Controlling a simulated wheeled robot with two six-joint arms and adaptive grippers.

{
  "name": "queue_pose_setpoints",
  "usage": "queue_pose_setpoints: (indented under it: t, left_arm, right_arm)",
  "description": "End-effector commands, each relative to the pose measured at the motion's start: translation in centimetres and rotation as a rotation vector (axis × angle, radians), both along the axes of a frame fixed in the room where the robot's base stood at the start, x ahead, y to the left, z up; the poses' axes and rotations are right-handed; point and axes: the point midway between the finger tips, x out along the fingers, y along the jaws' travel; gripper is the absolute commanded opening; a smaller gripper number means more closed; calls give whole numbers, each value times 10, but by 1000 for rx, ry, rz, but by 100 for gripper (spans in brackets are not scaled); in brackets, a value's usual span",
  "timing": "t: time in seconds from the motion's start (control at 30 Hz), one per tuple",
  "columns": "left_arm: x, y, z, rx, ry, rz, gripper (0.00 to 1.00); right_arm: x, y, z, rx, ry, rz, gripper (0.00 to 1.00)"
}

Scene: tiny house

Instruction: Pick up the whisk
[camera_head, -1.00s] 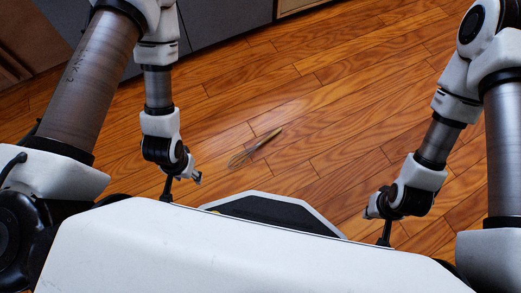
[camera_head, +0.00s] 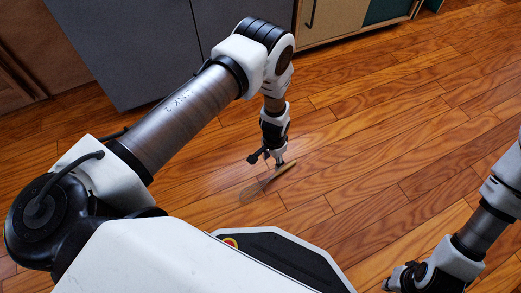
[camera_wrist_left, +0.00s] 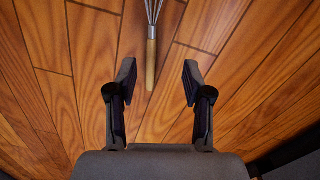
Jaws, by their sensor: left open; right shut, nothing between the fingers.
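The whisk (camera_head: 264,184) lies on the wooden floor in front of my base, its wire end toward the lower left and its wooden handle toward the upper right. In the left wrist view its wooden handle (camera_wrist_left: 151,64) points down between the fingers, with the wires cut off by the top edge. My left gripper (camera_head: 278,164) is over the handle end, and it also shows in the left wrist view (camera_wrist_left: 159,78), open with nothing held. Whether it touches the handle cannot be told. My right gripper (camera_head: 388,286) is at the bottom right, shut and empty, partly cut off.
The wooden floor (camera_head: 360,130) is clear around the whisk. Grey cabinets (camera_head: 140,50) and a light wood cabinet (camera_head: 325,20) stand along the back. My own base fills the lower left.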

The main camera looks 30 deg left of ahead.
Motion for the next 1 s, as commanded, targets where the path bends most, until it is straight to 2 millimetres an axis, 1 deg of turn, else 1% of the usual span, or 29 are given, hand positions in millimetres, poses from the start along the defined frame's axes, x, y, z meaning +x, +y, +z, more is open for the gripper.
queue_pose_setpoints:
  t: [0.03, 0.13, 0.3, 0.37, 0.53, 0.6, 0.67, 0.87, 0.9, 0.97, 1.0]
  left_arm:
    - [11, -12, -15, -10, -11, -21, 51]
    - [21, -23, -25, -19, -19, -39, 51]
    - [21, -25, -48, -19, -20, -39, 51]
    - [21, -25, -54, -19, -21, -39, 51]
    - [20, -26, -86, -19, -22, -38, 51]
    - [20, -27, -96, -19, -22, -38, 51]
    - [20, -27, -99, -19, -22, -38, 51]
    - [20, -27, -96, -19, -22, -38, 51]
    - [20, -27, -96, -19, -22, -38, 36]
    - [20, -26, -96, -19, -22, -37, 15]
    - [20, -26, -96, -19, -22, -37, 1]
  right_arm:
    - [0, 0, -10, 0, 0, 0, 0]
    - [0, 0, -16, 0, 0, 0, 0]
    - [1, 0, -30, 0, -2, -3, 0]
    - [1, 0, -34, 0, -3, -4, 0]
    - [2, -1, -62, -1, -6, -9, 0]
    - [3, -1, -68, -1, -7, -11, 0]
    - [3, -1, -70, -1, -8, -12, 0]
    - [3, -1, -66, -1, -9, -12, 0]
    - [3, -1, -66, -1, -9, -12, 0]
    - [3, -1, -66, -1, -9, -12, 0]
    - [3, -1, -66, -1, -8, -12, 0]
